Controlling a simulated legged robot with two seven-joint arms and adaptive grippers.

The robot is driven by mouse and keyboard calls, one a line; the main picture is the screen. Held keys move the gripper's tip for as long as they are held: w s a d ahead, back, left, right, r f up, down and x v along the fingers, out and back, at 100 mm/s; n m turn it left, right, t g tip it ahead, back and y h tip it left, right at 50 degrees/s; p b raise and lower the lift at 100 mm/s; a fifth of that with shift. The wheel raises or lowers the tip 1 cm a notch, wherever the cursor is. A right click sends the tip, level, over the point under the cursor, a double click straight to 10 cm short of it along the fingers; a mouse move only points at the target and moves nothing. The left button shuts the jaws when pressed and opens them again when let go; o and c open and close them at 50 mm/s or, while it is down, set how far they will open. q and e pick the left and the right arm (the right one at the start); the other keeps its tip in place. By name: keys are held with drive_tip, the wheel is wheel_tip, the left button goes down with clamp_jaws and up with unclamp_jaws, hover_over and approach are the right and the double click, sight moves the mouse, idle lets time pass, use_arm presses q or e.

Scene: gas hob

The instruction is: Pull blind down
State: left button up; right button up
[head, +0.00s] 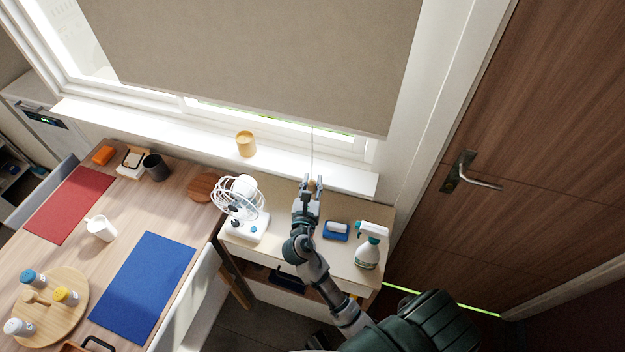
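The beige roller blind (255,50) hangs over the upper part of the window, with its lower edge a little above the sill. A thin pull cord (312,152) hangs straight down from near the blind's right end. A small tan knob (311,186) is at the cord's lower end. My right gripper (310,182) is raised in front of the sill, with its fingers on either side of the knob. I cannot tell whether the fingers press on the knob. My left gripper is out of view.
A white fan (243,208) stands close left of my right gripper on a small cabinet (290,258). A blue sponge holder (336,231) and a spray bottle (368,250) stand to the right. A brown door (540,160) is at right.

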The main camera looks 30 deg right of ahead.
drive_tip(key=o, duration=0.3)
drive_tip(key=shift+s+a+r, duration=0.1)
drive_tip(key=shift+s, duration=0.05)
drive_tip(key=shift+s+a+r, duration=0.1)
drive_tip(key=shift+s+a, duration=0.05)
drive_tip(key=shift+a, duration=0.15)
drive_tip(key=shift+s+a, duration=0.2)
drive_tip(key=shift+a, duration=0.05)
drive_tip(key=v, duration=1.1)
drive_tip(key=shift+s+a, duration=0.1)
drive_tip(key=shift+s, duration=0.1)
